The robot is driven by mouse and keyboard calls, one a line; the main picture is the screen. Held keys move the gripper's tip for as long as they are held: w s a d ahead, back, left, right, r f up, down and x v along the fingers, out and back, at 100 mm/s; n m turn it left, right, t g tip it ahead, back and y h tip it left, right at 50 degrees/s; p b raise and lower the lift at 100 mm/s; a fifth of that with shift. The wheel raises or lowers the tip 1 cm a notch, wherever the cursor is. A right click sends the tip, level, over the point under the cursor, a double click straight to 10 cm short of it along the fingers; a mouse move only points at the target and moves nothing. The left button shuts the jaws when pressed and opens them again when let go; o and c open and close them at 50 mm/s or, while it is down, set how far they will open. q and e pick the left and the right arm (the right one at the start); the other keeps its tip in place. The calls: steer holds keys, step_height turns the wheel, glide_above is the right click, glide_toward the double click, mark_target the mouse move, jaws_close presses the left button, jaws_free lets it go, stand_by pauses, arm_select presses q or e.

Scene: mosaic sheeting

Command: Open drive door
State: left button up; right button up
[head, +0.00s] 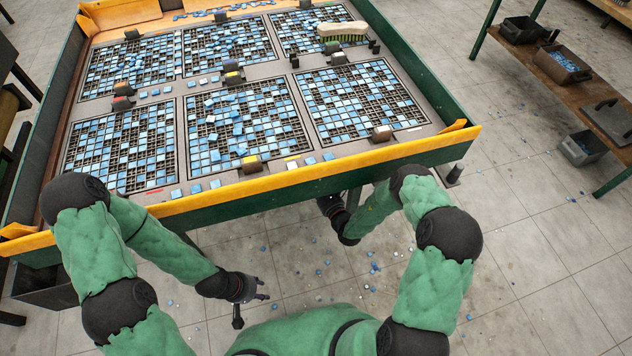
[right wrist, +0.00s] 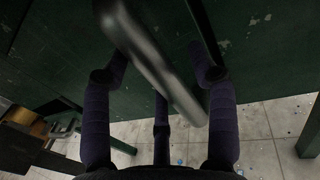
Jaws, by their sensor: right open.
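A dark green panel (right wrist: 60,60), which looks like the drive door, fills the upper right wrist view. A thick dark bar handle (right wrist: 172,75) runs slantwise in front of it. My right gripper (right wrist: 160,62) is open, its dark fingers on either side of the handle; I cannot tell whether they touch it. In the head view the right hand is partly hidden under the table's front edge, and the door and handle are not visible there. My left gripper (head: 254,304) hangs open and empty above the floor, in front of the table.
The table (head: 300,187) has a yellow front rail and several grids of blue and white tiles. A brush (head: 342,31) lies at its back right. A wooden bench (head: 597,90) with bins stands at the right. Loose tiles dot the floor, which is otherwise open.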

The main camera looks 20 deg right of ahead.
jaws_close()
